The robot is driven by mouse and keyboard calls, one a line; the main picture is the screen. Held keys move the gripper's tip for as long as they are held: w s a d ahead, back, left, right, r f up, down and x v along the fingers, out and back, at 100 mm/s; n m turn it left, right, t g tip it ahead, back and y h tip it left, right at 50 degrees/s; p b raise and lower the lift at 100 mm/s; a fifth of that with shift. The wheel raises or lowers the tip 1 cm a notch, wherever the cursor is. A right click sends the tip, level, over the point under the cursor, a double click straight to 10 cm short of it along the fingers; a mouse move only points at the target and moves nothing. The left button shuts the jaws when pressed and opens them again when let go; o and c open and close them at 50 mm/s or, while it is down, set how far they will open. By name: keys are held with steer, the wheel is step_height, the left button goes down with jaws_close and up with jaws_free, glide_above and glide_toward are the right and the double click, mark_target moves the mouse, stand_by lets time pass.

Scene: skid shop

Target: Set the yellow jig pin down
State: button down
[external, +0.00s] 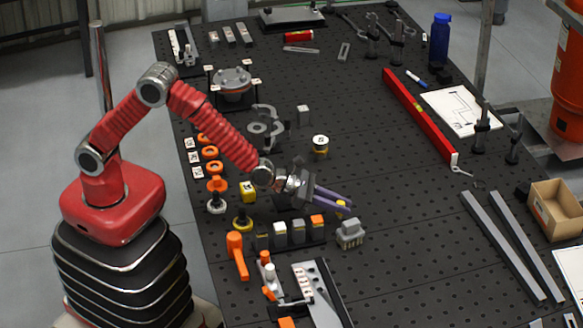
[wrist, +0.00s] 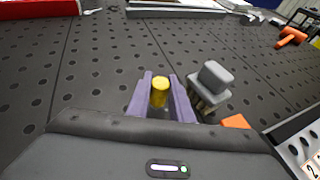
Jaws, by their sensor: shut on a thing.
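The yellow jig pin (wrist: 160,91) is a small yellow cylinder held between the purple fingers of my gripper (wrist: 161,100) in the wrist view. In the external view my gripper (external: 331,198) reaches over the black perforated table, and a bit of the yellow pin (external: 341,206) shows at its fingertips. The gripper is shut on the pin. The pin's lower end is hidden, so I cannot tell whether it touches the table.
A row of small coloured blocks (external: 298,231) stands in front of my gripper. The perforated table (external: 400,215) is clear to the right, up to grey bars (external: 503,245).

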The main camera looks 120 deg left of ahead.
steer(key=shift+f, duration=0.5)
steer(key=c, duration=1.5)
jaws_free()
steer(key=shift+r, duration=0.1)
step_height(320, 180, up, 10)
steer(key=shift+f, duration=0.15)
